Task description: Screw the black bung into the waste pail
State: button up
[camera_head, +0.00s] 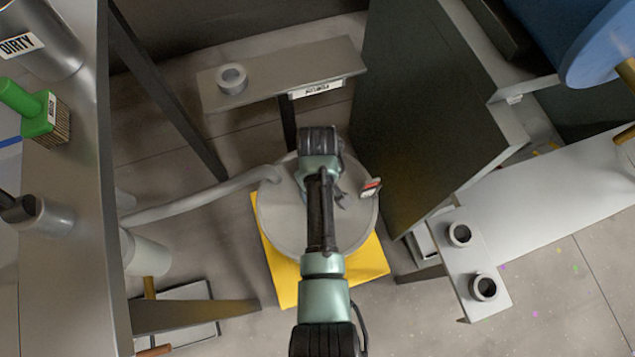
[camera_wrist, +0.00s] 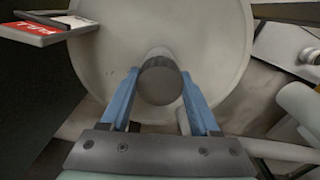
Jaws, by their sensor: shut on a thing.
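The waste pail is a large round grey drum (camera_head: 280,218) standing on a yellow mat in the head view, partly hidden under my arm. Its pale round top (camera_wrist: 218,50) fills much of the wrist view. My gripper (camera_wrist: 160,78) has two blue fingers, shut on the sides of the black bung (camera_wrist: 161,88), a short dark grey cylinder. The bung is over the pail's top, in front of a small raised part near its middle. Whether its lower end touches or sits in the opening is hidden. In the head view my arm covers the bung.
A red-and-white card (camera_head: 371,187) sits at the pail's right edge. A grey hose (camera_head: 200,200) runs to the pail from the left. A shelf with a ring (camera_head: 232,79) stands behind, a dark panel (camera_head: 430,120) to the right, and a bench (camera_head: 70,290) at left.

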jog(key=shift+f+b, duration=0.7)
jog(key=shift+f, duration=0.4)
jog(key=o, duration=1.4)
jog(key=shift+o, duration=0.2)
jog(key=shift+r, duration=0.15)
notch_tip(320, 180, up, 13)
jog(key=p, duration=0.5)
